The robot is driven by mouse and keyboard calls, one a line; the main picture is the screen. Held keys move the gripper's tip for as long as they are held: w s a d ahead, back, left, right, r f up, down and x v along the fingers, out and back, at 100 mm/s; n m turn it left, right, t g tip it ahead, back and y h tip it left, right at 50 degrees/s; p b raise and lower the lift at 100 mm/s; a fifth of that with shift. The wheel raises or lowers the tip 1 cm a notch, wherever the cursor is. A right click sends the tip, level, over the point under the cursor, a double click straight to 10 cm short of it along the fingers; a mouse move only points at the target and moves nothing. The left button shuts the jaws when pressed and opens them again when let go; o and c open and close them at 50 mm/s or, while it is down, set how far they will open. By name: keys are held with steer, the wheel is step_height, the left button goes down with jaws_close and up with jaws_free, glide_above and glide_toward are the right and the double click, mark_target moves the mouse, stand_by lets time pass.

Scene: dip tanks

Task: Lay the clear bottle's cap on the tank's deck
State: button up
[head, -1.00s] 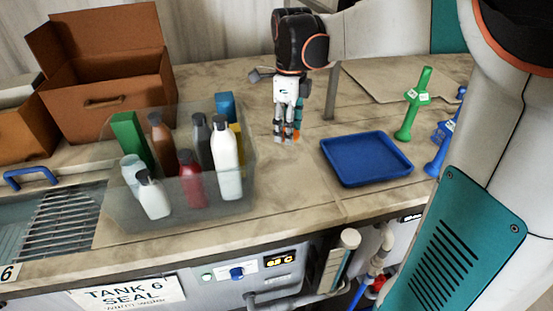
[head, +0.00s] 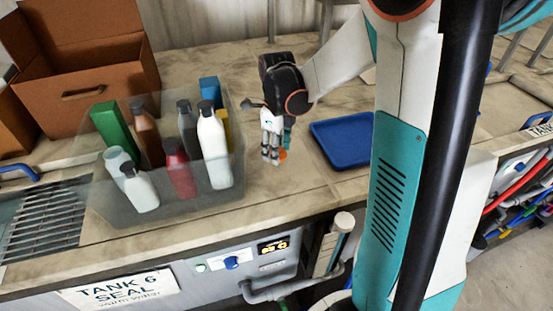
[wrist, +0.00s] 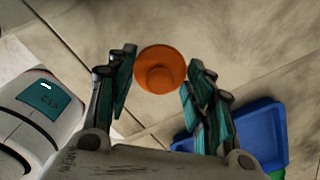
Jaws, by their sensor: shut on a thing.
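An orange round cap (wrist: 160,70) sits between the fingertips of my gripper (wrist: 163,80) in the wrist view, and my gripper is shut on it. In the head view, my gripper (head: 271,157) points down low over the tank's deck (head: 285,195), with the orange cap (head: 283,155) at its tips. I cannot tell whether the cap touches the deck.
The see-through bin (head: 160,217) holds several bottles and boxes, left of my gripper. A blue tray (head: 342,140) lies to the right, partly behind my arm. A brown cardboard box (head: 85,85) and a metal grate (head: 45,220) are further left. The deck in front of my gripper is bare.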

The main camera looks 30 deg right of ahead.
steer(key=shift+f+b, duration=0.3)
steer(key=shift+f, duration=1.8)
steer(key=shift+f, duration=0.1)
steer(key=o, duration=0.8)
step_height(320, 180, up, 12)
steer(key=shift+r+p, duration=0.15)
steer(key=shift+p, duration=0.7)
